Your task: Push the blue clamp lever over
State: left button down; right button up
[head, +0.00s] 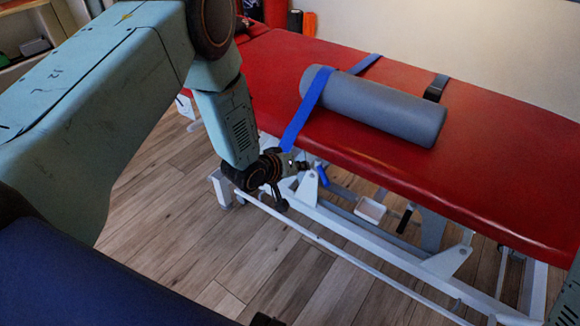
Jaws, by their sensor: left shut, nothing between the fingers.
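The blue clamp lever (322,175) is a small blue handle on the white frame under the near edge of the red treatment table. It slants downward, just right of my left gripper (301,165). My left gripper is shut and empty, at the lower end of the blue strap. It is very close to the lever, but I cannot tell whether they touch. The gripper and wrist hide part of the frame around the lever's upper end. My right gripper is not in view.
The red table (490,165) bears a grey roll (385,108) under a blue strap (303,112). A white frame rail (345,255) runs low along the near side. A small white tray (370,210) and a black handle (406,217) lie right of the lever. The wooden floor (180,240) is clear.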

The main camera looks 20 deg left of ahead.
pick_arm(q)
jog(key=s+d+r+p, duration=0.1)
jog(key=s+r+p, duration=0.1)
jog(key=s+r, duration=0.4)
jog(key=shift+s, duration=1.1)
jog(key=shift+a, duration=0.1)
jog(key=s+a+f+m+g+y, duration=0.1)
jog(key=s+f+g, duration=0.2)
jog(key=s, duration=0.8)
jog(key=s+a+f+m+g+y, duration=0.1)
jog(key=s+f+m+g, duration=0.1)
jog(key=s, duration=0.9)
jog(key=s+a+f+m+g+y, duration=0.1)
jog(key=s+f+g, duration=0.4)
jog(key=s, duration=0.6)
jog(key=shift+a+f+y, duration=0.3)
jog(key=shift+a+f, duration=0.05)
jog(key=shift+a, duration=0.15)
